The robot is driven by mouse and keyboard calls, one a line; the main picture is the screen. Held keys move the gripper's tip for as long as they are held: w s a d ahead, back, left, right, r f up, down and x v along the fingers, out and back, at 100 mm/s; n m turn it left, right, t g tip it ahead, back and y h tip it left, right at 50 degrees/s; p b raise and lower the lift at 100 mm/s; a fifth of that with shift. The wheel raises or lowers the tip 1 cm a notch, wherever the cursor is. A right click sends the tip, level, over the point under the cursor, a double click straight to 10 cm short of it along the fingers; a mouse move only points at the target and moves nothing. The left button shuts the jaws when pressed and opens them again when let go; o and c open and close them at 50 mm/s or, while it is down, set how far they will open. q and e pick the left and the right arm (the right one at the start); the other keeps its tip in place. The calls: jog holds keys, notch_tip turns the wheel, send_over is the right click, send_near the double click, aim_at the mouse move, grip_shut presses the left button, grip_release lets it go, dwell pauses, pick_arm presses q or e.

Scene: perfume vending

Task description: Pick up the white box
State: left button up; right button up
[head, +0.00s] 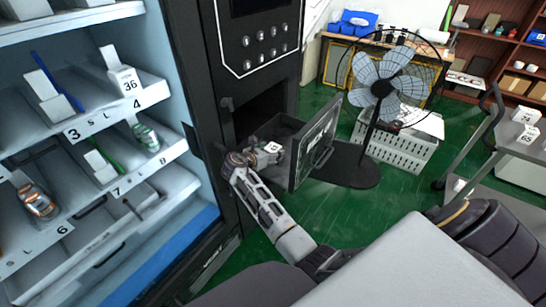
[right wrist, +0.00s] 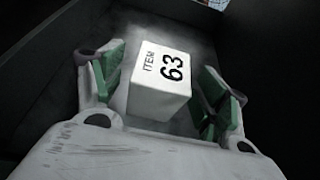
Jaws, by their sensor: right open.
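The white box (right wrist: 158,82), marked "ITEM 63", lies inside the dark pickup bin of the vending machine. In the head view, a small part of the white box (head: 273,147) shows at the bin opening. My right gripper (head: 262,152) reaches into the bin beside it. In the right wrist view, my right gripper (right wrist: 165,88) is open, with one green-padded finger on each side of the box. The left finger appears very close to the box; contact is hard to tell. My left gripper is not in view.
The bin's open flap (head: 318,145) stands just right of my right gripper. Vending shelves (head: 90,130) with goods are at left. A fan (head: 385,85) and white crate (head: 395,145) stand behind on the green floor.

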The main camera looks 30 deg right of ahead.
jog(key=shift+d, duration=0.1)
dwell(0.5)
jog(key=c, duration=1.1)
